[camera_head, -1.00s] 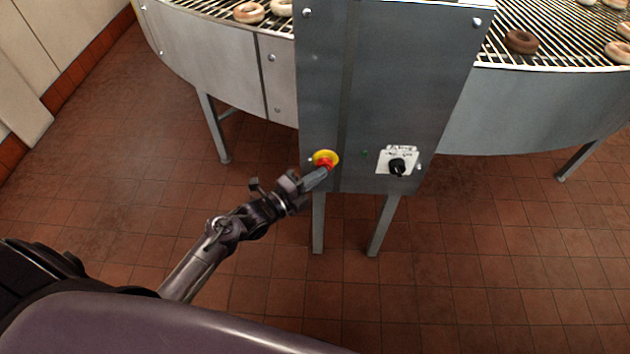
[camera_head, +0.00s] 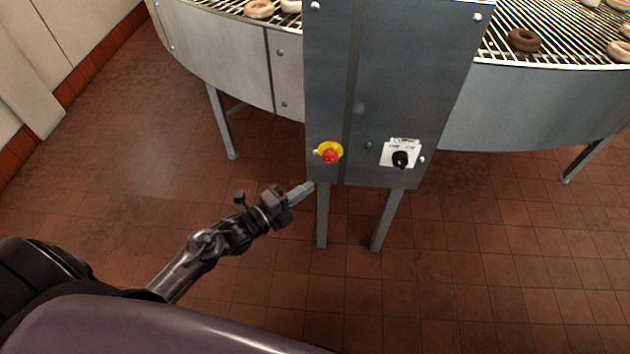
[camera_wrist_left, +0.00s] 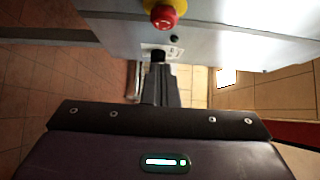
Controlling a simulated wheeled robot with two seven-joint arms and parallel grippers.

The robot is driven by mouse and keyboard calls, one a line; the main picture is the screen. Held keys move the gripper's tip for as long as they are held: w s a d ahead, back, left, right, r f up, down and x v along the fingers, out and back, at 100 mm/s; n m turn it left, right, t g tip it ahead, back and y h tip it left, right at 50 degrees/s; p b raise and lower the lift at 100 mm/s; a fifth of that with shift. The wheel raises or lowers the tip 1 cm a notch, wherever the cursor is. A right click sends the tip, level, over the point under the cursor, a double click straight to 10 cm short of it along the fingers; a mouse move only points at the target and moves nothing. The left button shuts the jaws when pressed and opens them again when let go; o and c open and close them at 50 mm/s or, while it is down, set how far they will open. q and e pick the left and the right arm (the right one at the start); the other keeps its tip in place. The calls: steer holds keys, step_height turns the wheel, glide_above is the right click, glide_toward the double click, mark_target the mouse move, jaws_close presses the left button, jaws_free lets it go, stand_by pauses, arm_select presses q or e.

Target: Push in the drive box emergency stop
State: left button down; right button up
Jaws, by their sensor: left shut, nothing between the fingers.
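The emergency stop is a red mushroom button (camera_head: 330,156) on a yellow disc, at the lower left of the grey drive box front (camera_head: 405,75). It also shows at the top of the left wrist view, the red button (camera_wrist_left: 164,16) in front of its yellow base. My left gripper (camera_head: 308,188) is shut and empty. Its tip is below and to the left of the button in the head view, apart from it. In the left wrist view the shut fingers (camera_wrist_left: 159,70) point below the button. My right gripper is not in view.
A black rotary switch (camera_head: 400,159) on a white plate sits right of the stop, with a small green light (camera_head: 368,146) between them. A curved conveyor (camera_head: 550,105) carries rings on both sides. Legs (camera_head: 385,220) stand under the box. The tiled floor is open.

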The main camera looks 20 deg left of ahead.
arm_select(q)
steer(key=v, duration=0.4)
steer(key=shift+s, duration=0.4)
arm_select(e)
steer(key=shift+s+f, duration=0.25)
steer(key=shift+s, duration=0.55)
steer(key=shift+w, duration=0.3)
